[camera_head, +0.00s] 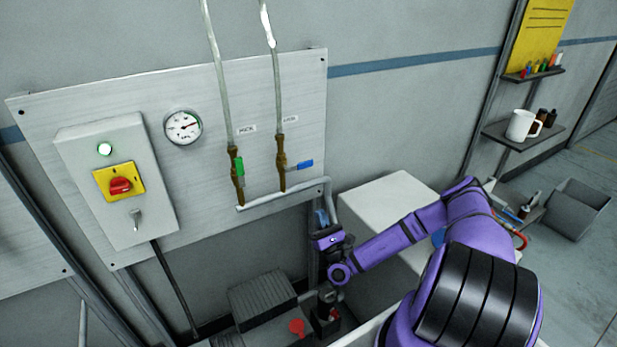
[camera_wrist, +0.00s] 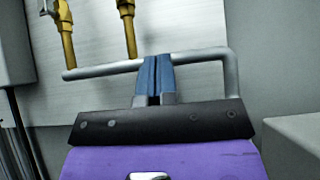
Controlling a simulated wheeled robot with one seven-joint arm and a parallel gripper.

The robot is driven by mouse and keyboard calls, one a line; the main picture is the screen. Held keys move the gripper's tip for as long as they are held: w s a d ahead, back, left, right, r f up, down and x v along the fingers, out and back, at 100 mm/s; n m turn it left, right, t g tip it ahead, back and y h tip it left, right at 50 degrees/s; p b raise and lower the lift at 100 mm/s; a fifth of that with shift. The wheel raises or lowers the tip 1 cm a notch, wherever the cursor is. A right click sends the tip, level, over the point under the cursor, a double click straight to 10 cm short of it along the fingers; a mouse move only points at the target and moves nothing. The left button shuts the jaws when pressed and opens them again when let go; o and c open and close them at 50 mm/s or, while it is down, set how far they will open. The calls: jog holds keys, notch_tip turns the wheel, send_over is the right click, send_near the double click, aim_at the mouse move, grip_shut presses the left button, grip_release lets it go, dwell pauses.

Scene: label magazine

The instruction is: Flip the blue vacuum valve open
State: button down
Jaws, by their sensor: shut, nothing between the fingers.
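The blue valve handle (camera_head: 304,164) sticks out sideways to the right from the right-hand brass valve (camera_head: 282,165), across its upright pipe. The lower brass part of that valve also shows at the top of the wrist view (camera_wrist: 128,25); the blue handle itself is out of that view. My gripper (camera_head: 321,215) is below and slightly right of the blue handle, apart from it, near the white pipe's right end. In the wrist view, my gripper's blue fingers (camera_wrist: 153,76) are shut together, empty, and overlap the horizontal pipe; I cannot tell if they touch it.
A green handle (camera_head: 239,167) lies along the left pipe. A horizontal white pipe (camera_head: 275,196) joins both valves below. A gauge (camera_head: 183,126) and a switch box (camera_head: 120,180) are left. A white box (camera_head: 385,205) stands right of my gripper. Space right of the blue handle looks clear.

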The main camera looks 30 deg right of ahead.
aim_at(305, 165)
jog(key=s+r+x, duration=0.2)
jog(key=x, duration=1)
jog(key=shift+w+r, duration=0.25)
jog(key=shift+r, duration=0.05)
jog(key=shift+d, duration=0.1)
jog(key=shift+r+n+y, duration=0.2)
jog(key=shift+n+y, duration=0.5)
jog(key=shift+n, duration=0.2)
